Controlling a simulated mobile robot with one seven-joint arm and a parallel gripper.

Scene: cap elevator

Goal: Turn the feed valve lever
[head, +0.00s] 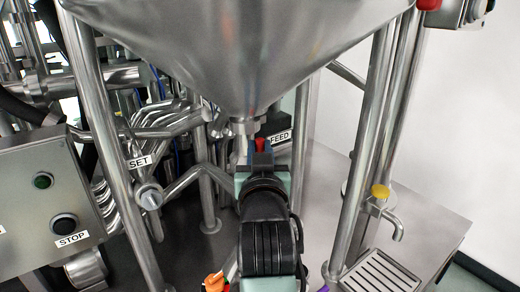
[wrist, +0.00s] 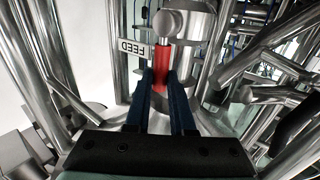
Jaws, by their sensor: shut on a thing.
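The feed valve lever (wrist: 161,62) has a red grip and a metal end, seen in the wrist view at the top of my fingers. A white FEED label (wrist: 132,47) is beside it on the left in that view. My gripper (wrist: 162,80) has its two dark blue fingers shut on the red grip. In the head view my gripper (head: 261,160) reaches up to the red lever (head: 260,144) under the steel hopper (head: 240,50). The FEED label (head: 281,139) shows just to its right. My gripper and arm hide the lower part of the lever there.
Steel legs (head: 108,150) stand left and right of the hopper. A control box (head: 50,200) with a STOP button (head: 65,225) is at the left, and a SET knob (head: 149,196) is near it. A yellow-topped tap (head: 381,192) and drip grate (head: 377,271) are at the right.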

